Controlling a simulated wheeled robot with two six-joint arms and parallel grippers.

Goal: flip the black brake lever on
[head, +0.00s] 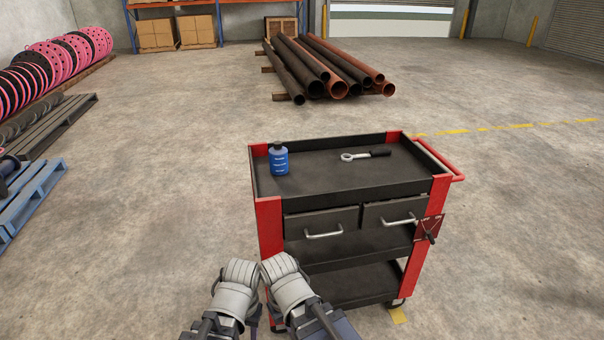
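The black brake lever (431,237) sits on a small red plate (428,226) at the front right corner of a red and black tool cart (270,232). The lever is small in view and appears to slant downward to the right. My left gripper (240,271) and my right gripper (279,267) are side by side at the bottom, near the cart's front left corner. Both are well to the left of the lever and apart from it. Their fingers are not clear enough to tell open from shut.
A blue bottle (278,160) and a ratchet wrench (366,155) are on the cart's top. Two drawers with handles face me. A red push handle (441,160) sticks out at right. Pipes (330,72) lie behind; pallets (32,195) stand left. Floor right of the cart is clear.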

